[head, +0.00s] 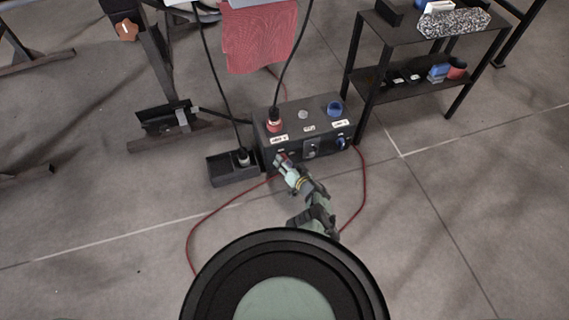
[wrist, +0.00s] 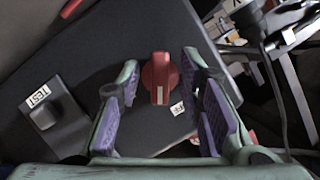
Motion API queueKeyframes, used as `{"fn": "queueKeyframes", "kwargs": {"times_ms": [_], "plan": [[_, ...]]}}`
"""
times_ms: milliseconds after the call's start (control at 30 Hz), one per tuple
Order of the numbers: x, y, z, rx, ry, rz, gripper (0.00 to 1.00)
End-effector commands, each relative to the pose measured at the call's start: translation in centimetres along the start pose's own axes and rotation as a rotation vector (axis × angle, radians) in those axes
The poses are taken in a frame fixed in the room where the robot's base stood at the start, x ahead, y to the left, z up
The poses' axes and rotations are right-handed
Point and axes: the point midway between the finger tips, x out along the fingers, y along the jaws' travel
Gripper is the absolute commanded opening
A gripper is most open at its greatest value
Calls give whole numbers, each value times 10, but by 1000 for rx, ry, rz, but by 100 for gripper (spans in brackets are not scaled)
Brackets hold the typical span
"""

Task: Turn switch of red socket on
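The dark socket box (head: 313,123) stands on the floor. A red socket (head: 274,125) on its top has a black plug and cable in it. The red switch (wrist: 160,78) is a knob on the box's front panel (wrist: 105,60); a white mark on it points down in the wrist view. A partly hidden label reading "FF" (wrist: 178,108) lies beside it. My gripper (head: 282,163) is at the left of the front panel. In the wrist view my gripper (wrist: 160,72) is open, purple pads on either side of the red switch, with gaps visible.
A dark grey switch (wrist: 42,117) labelled "TEST" and a blue switch (head: 342,143) share the panel. A blue socket (head: 335,108) is on top. A black tray (head: 232,170) stands left, a shelf (head: 415,95) right. A red cable (head: 190,235) loops over the floor.

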Motion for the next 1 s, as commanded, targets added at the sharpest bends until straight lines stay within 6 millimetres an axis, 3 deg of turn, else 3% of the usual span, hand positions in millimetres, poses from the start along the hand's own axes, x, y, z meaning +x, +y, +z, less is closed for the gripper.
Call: {"fn": "queueKeyframes", "kwargs": {"times_ms": [500, 1000], "plan": [[0, 0, 0, -1, 0, 0, 0], [1, 3, 3, 134, 0, -57, 0]]}}
